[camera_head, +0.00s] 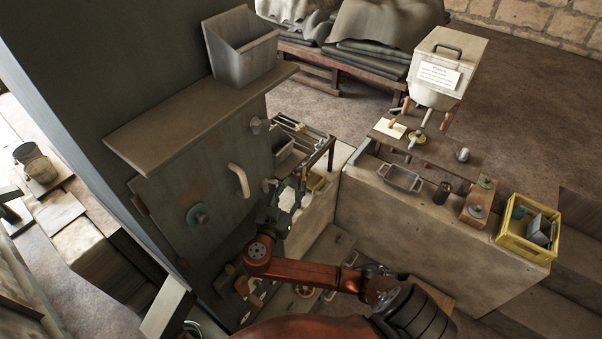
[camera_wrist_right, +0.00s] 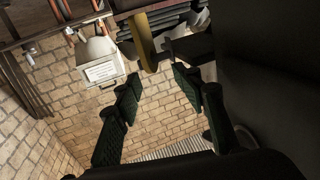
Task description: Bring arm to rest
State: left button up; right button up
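My right arm (camera_head: 310,273) reaches in from the bottom right, its orange link running left to an elbow-like joint. From there it turns up to my right gripper (camera_head: 284,200), beside the grey cabinet (camera_head: 213,165) and its pale curved handle. In the right wrist view the two dark green fingers of this gripper (camera_wrist_right: 158,92) stand wide apart. Nothing is held between them; a brick surface shows through the gap. The fingertips are hard to make out in the head view. My left gripper is not in view.
A grey bin (camera_head: 241,52) stands on the cabinet's shelf. Right of the arm is a bench (camera_head: 425,212) with a metal tray (camera_head: 402,178) and a yellow crate (camera_head: 527,237). A white lidded box (camera_head: 446,62) stands behind. Low parts lie under the arm. Open floor (camera_head: 530,110) lies at the back right.

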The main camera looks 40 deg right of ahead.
jog(key=w+v, duration=0.1)
jog(key=v, duration=0.4)
jog(key=s+d+f+n+g+y, duration=0.2)
jog(key=s+f+n+y, duration=0.15)
jog(key=s+f, duration=0.4)
jog(key=s+d+f+n+g+y, duration=0.1)
jog(key=s+f+n+g+y, duration=0.2)
jog(key=f, duration=0.7)
jog(key=s+a+f+n+y, duration=0.1)
jog(key=s+f+n+y, duration=0.25)
jog(key=s, duration=0.45)
jog(key=s+a+f+n+y, duration=0.2)
jog(key=s+f+y, duration=0.15)
jog(key=s, duration=0.45)
notch_tip(320, 180, down, 29)
jog(key=s+a+g+y+b, duration=0.1)
jog(key=g, duration=0.1)
pick_arm(q)
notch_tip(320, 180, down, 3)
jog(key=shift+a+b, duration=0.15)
jog(key=shift+b, duration=0.7)
pick_arm(e)
jog(key=s+f+n+g, duration=0.1)
jog(key=s+f, duration=1.9)
jog(key=shift+a+f, duration=0.25)
